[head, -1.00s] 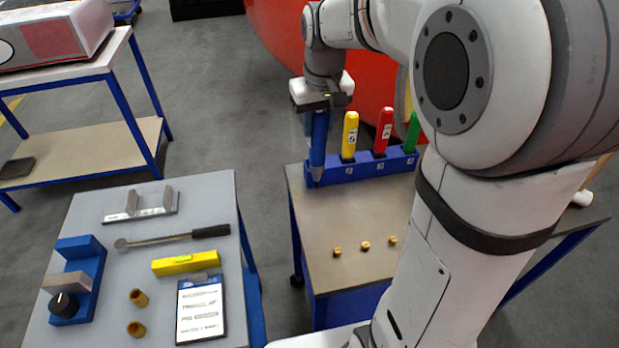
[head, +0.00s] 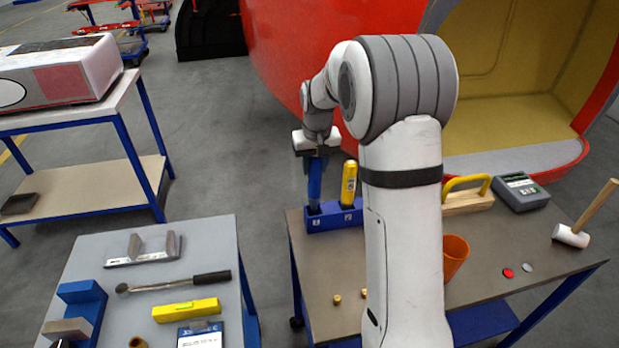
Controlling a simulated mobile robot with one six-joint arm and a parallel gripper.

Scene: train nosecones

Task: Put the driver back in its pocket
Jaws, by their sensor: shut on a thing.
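The driver (head: 315,182) has a blue handle and hangs upright below my gripper (head: 317,154), which is shut on its top end. The driver's lower end is at the left end of the blue rack (head: 343,218), at its leftmost pocket. I cannot tell how deep it sits in that pocket. A yellow-handled driver (head: 349,184) stands upright in the pocket to the right. My arm hides the rest of the rack.
The rack stands at the back left of the brown-topped table (head: 328,265). Small brass pieces (head: 337,299), an orange cup (head: 455,255), a yellow-handled block (head: 467,197), a grey meter (head: 520,192) and a mallet (head: 572,235) are on it. A grey table (head: 225,262) with tools stands left.

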